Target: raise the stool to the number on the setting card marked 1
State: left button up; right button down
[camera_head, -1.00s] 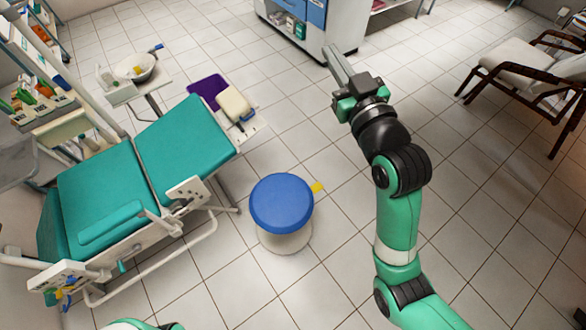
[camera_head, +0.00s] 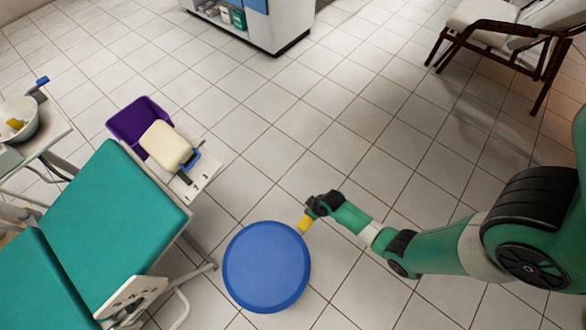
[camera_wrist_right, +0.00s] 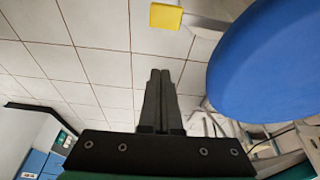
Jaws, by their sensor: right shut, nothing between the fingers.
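The stool's round blue seat (camera_head: 266,267) stands on the tiled floor at the lower middle, beside the green dental chair; its base is hidden under the seat. A yellow lever tip (camera_head: 305,223) sticks out at the seat's upper right. My right gripper (camera_head: 316,208) is right by this tip in the head view. In the right wrist view its fingers (camera_wrist_right: 160,78) are shut and empty, with the yellow lever tip (camera_wrist_right: 166,17) beyond them, apart in the picture, and the blue seat (camera_wrist_right: 268,65) at right. My left gripper is out of view. I cannot make out any setting card.
The green dental chair (camera_head: 112,212) fills the left. A purple bin (camera_head: 128,118) and a cream cushion-like block (camera_head: 165,145) are at its end. A white cabinet (camera_head: 262,28) stands at the back, an armchair (camera_head: 500,25) at upper right. Floor between is clear.

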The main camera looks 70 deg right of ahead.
aim_at(304, 222)
jog(key=s+a+f, duration=0.2)
jog(key=s+f, duration=0.1)
jog(key=s, duration=0.1)
jog(key=b+x, duration=1.1)
jog(key=x, duration=0.2)
jog(key=shift+w+d, duration=0.1)
jog(key=shift+f+b, duration=0.35)
jog(key=shift+b, duration=0.1)
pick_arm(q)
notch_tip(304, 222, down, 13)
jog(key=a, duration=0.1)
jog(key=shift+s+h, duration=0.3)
